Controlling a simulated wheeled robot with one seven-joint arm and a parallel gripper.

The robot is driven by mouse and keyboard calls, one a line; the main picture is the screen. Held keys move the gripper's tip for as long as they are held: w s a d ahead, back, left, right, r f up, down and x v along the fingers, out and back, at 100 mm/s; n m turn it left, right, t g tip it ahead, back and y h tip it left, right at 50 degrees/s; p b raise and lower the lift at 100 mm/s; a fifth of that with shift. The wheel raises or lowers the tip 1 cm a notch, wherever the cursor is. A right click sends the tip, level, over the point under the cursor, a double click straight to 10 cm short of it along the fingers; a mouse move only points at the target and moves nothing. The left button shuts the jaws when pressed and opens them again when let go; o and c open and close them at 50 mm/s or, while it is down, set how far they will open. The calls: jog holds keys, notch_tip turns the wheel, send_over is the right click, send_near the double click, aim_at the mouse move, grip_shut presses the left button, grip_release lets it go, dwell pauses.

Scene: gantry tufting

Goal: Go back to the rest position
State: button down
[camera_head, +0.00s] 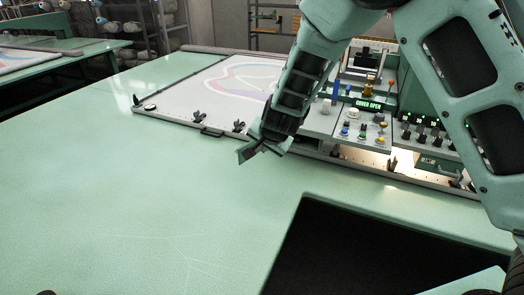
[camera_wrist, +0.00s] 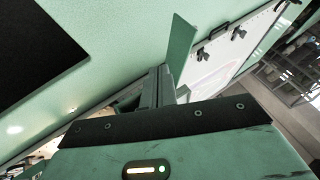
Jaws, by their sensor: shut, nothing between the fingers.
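My gripper (camera_head: 262,150) is at the middle of the head view, at the end of my arm, over the front edge of the framed cloth. It is shut and empty. In the wrist view the gripper (camera_wrist: 172,80) shows only in part, with one green finger plate standing up over the green table. The gripper looks apart from the table top, though its exact height is hard to tell. No separate mark for a rest position shows.
The green table (camera_head: 90,170) is clear at left. A framed cloth (camera_head: 205,88) with a coloured outline lies behind my gripper. A control unit with a "COVER OPEN" display (camera_head: 366,104) stands to the right. A dark opening (camera_head: 350,250) lies in front. Shelves with yarn cones (camera_head: 150,20) stand behind.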

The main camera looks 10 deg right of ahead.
jog(key=s+a+r+n+g+y+b, duration=0.1)
jog(key=s+a+r+n+g, duration=0.15)
jog(key=s, duration=0.55)
jog(key=s+a+r+n+g+y, duration=0.1)
jog(key=s+a+r+n, duration=0.15)
jog(key=s, duration=0.45)
jog(key=s+a+r+n+g+y+b, duration=0.15)
jog(key=s+n, duration=0.25)
jog(key=s, duration=0.4)
jog(key=s+d+n+g+h, duration=0.1)
jog(key=s+d+n, duration=0.2)
jog(key=s, duration=0.5)
jog(key=s+d+r+n+g+h, duration=0.1)
jog(key=s+d+n+h, duration=0.1)
jog(key=s, duration=0.6)
jog(key=shift+d+n, duration=0.9)
jog(key=shift+d, duration=0.1)
jog(key=shift+h, duration=0.25)
